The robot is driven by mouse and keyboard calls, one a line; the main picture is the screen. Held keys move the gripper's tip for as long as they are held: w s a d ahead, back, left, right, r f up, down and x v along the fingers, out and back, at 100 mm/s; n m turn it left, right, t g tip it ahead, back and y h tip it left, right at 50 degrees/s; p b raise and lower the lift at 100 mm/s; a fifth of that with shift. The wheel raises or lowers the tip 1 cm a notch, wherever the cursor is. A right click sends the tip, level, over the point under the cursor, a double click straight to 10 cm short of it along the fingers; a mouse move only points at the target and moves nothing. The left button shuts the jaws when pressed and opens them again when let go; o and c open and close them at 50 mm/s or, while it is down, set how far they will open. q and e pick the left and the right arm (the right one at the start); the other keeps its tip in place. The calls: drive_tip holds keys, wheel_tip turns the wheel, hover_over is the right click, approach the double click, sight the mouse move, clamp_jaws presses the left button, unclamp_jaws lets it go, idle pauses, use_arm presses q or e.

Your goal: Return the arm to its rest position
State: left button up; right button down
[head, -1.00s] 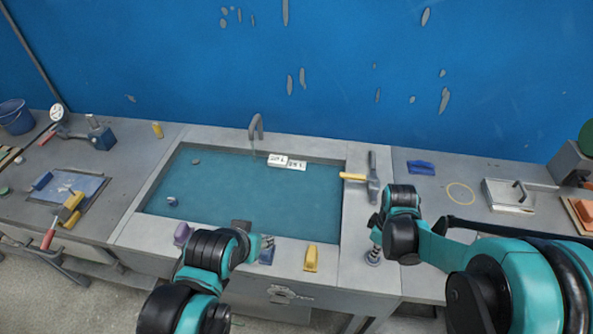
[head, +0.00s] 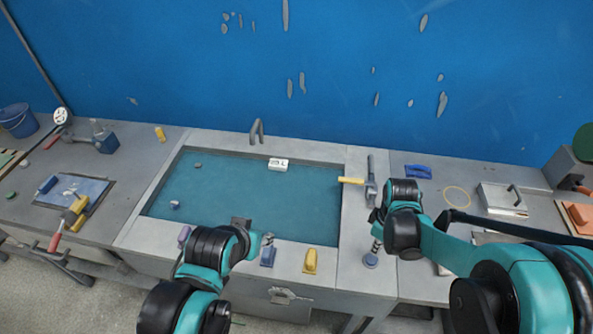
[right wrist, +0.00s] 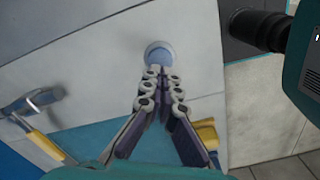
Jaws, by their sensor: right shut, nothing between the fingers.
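My right gripper (head: 376,240) is over the grey strip right of the basin, its fingers pointing down. In the right wrist view its fingers (right wrist: 160,78) meet at the tips and hold nothing. A small round blue-grey disc (right wrist: 158,53) lies just beyond the tips; in the head view this disc (head: 371,261) is on the counter below the gripper. My left gripper (head: 264,240) is at the basin's front edge by a blue block (head: 268,257); its fingers are too small to read.
A hammer (head: 371,178) with a yellow handle lies behind the right gripper, also at left in the right wrist view (right wrist: 40,130). The water-filled basin (head: 153,190) is at centre. A yellow block (head: 310,262) stands on its front rim. A lidded metal box (head: 500,198) sits right.

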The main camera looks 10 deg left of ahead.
wheel_tip(320, 180, up, 3)
drive_tip(key=shift+f+p, duration=0.2)
drive_tip(key=shift+p, duration=0.5)
drive_tip(key=shift+f, duration=0.1)
drive_tip(key=s+d+r+m+t+b, duration=0.4)
drive_tip(key=s+r+m+t, duration=0.3)
drive_tip(key=m, duration=0.5)
drive_tip(key=shift+s+d+r, duration=0.35)
drive_tip(key=shift+s+r, duration=0.7)
drive_tip(key=shift+s, duration=0.6)
